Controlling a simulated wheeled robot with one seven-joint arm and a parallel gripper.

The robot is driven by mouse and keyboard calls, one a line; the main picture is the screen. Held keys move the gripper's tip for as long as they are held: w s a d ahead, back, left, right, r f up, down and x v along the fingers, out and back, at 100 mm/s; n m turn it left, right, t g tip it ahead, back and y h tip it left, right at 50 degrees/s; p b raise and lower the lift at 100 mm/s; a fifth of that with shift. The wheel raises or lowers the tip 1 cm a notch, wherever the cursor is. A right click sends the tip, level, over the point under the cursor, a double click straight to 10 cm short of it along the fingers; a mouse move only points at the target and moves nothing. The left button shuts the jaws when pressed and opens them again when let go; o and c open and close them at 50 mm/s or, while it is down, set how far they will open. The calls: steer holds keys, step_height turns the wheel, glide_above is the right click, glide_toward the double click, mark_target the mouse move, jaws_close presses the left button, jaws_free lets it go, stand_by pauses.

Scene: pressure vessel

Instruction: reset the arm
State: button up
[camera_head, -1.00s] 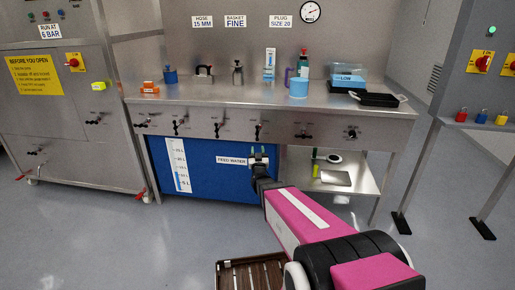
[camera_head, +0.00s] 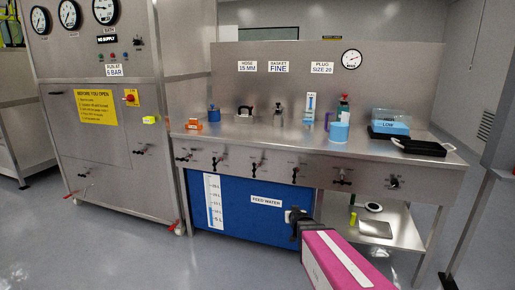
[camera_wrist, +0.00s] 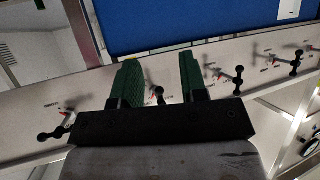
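My gripper shows in the wrist view (camera_wrist: 161,82) with its two green-padded fingers spread apart and nothing between them. Behind the fingers is the steel front panel of the bench with several black valve handles (camera_wrist: 231,78). In the head view my gripper (camera_head: 297,216) is small and dark at the end of my pink arm, in front of the blue feed water tank (camera_head: 255,222). The fingers are hard to make out there.
The steel bench (camera_head: 255,143) holds an orange block (camera_head: 193,125), a light blue cup (camera_head: 339,132), a black tray (camera_head: 420,147) and other items. A lower shelf (camera_head: 395,238) is right of the tank. A steel cabinet (camera_head: 100,160) stands left. The floor in front is clear.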

steer(key=s+d+f+g, duration=0.1)
steer(key=s+f+g, duration=0.1)
steer(key=s+g, duration=1)
steer(key=s, duration=1)
steer(key=shift+s+d+f+g, duration=0.15)
steer(key=shift+d+g, duration=0.25)
steer(key=shift+h, duration=0.3)
